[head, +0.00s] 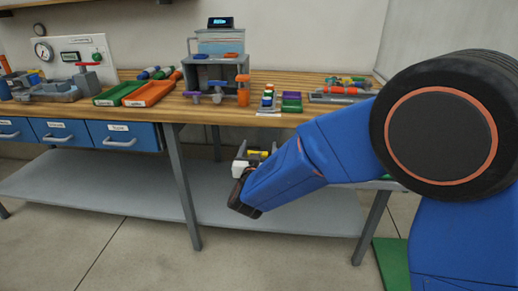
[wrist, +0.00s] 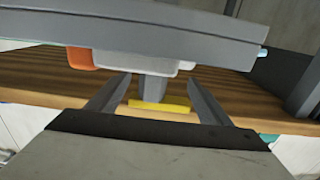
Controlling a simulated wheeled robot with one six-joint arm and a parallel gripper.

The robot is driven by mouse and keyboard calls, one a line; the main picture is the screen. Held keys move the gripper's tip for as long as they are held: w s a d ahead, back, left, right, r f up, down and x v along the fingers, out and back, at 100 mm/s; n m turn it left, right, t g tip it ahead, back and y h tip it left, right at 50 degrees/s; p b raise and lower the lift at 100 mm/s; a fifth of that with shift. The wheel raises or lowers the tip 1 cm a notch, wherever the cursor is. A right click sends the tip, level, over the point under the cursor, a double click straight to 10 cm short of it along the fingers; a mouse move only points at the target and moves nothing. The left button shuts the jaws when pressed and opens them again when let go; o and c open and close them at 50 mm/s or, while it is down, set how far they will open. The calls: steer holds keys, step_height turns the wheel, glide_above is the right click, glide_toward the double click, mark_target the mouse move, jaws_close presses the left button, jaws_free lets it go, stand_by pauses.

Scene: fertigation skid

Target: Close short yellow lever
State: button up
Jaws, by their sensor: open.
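The short yellow lever (wrist: 160,106) shows in the wrist view as a flat yellow bar at the end of a grey stem (wrist: 152,86). My gripper (wrist: 157,100) is open, with one finger on each side of the bar. There is a visible gap on both sides, a little wider on the left. In the head view my gripper (head: 256,153) is in front of the bench, below its front edge, and a small yellow patch (head: 258,153) shows at its fingers. The lever's full mounting is hidden.
A grey body (wrist: 150,35) with an orange part (wrist: 82,58) and a pale part (wrist: 125,66) lies close above my fingers in the wrist view. The wooden bench (head: 190,112) holds a grey housing (head: 213,74), an orange tray (head: 150,92) and a green tray (head: 117,93).

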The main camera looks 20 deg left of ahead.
steer(key=c, duration=1.1)
steer(key=shift+o, duration=0.2)
steer(key=shift+n+y, duration=0.3)
steer(key=shift+y, duration=0.1)
steer(key=n+g+y, duration=0.1)
steer(key=y, duration=0.1)
steer(key=s+n+g+y, duration=0.1)
steer(key=n+y, duration=0.1)
steer(key=a+n+g+y, duration=0.1)
steer(key=n+g+y, duration=0.1)
steer(key=y, duration=0.1)
steer(key=shift+s+a, duration=0.1)
steer(key=shift+s, duration=0.05)
steer(key=n+g+y, duration=0.2)
steer(key=g, duration=0.1)
steer(key=s+n+g+y, duration=0.1)
steer(key=shift+a+n, duration=0.3)
steer(key=shift+s+a+n+g+y, duration=0.1)
steer(key=shift+s+n+g+y, duration=0.15)
steer(key=shift+n+g+y, duration=0.5)
steer(key=shift+s+n+g+y, duration=0.25)
steer(key=shift+n+g, duration=0.2)
steer(key=shift+g, duration=0.7)
steer(key=shift+s+g, duration=0.1)
steer(key=shift+g, duration=0.2)
